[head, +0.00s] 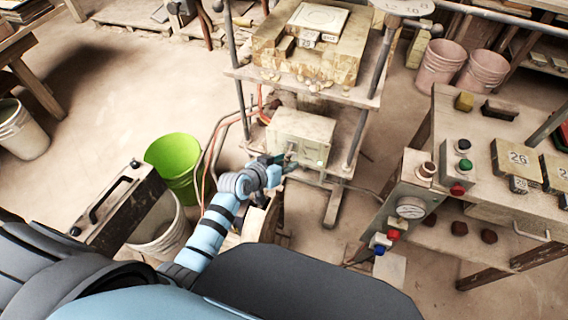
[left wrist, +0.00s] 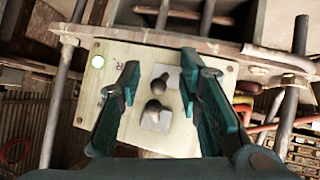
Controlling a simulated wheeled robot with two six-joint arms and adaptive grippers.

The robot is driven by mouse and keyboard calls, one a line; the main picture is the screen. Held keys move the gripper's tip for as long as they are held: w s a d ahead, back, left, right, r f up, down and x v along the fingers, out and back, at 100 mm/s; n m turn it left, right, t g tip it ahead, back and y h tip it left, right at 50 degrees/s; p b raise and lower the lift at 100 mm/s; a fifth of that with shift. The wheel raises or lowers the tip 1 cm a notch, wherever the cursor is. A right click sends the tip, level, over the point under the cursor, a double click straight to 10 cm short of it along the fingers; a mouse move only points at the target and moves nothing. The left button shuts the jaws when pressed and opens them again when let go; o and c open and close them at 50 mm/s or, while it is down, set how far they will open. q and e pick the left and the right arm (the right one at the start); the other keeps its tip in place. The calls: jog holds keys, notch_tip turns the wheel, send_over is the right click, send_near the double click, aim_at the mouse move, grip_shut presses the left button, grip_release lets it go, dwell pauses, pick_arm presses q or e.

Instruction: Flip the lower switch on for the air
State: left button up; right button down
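The switch box (head: 300,128) is a pale box on the press frame. One switch (left wrist: 160,82) is nearer the top of that picture, the other (left wrist: 154,108) nearer the bottom. The wrist view looks turned over against the head view, where the lamp sits low on the box. My left gripper (head: 284,160) is at the box front. Its fingers (left wrist: 158,72) are apart, one on each side of the switches, holding nothing. My right gripper is not in view.
The press shelf (head: 330,88) and its posts stand above and around the box. A bench (head: 470,140) with a gauge (head: 411,208) and coloured buttons is to the right. A green bucket (head: 173,158) and hoses are left of the press.

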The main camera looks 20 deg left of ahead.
pick_arm(q)
jog(key=v, duration=1.2)
jog(key=s+a+f+g+y, duration=0.1)
jog(key=s+a+f, duration=0.2)
jog(key=f, duration=0.5)
jog(key=s+a+f+g+y, duration=0.1)
jog(key=s+a+f+y, duration=0.15)
jog(key=f, duration=0.45)
jog(key=s+a+f+g, duration=0.1)
jog(key=s+a+f, duration=0.25)
jog(key=f, duration=0.45)
jog(key=s+f+g, duration=0.2)
jog(key=s+f, duration=0.2)
jog(key=s, duration=0.5)
jog(key=s+d+f+g, duration=0.1)
jog(key=s+f+g, duration=0.1)
jog(key=s+f, duration=0.3)
jog(key=s+d+f+g, duration=0.1)
jog(key=s+f, duration=0.3)
jog(key=s, duration=0.9)
jog(key=shift+f+g+y, duration=0.3)
jog(key=shift+g+y, duration=0.05)
jog(key=shift+g, duration=0.35)
jog(key=shift+d, duration=0.1)
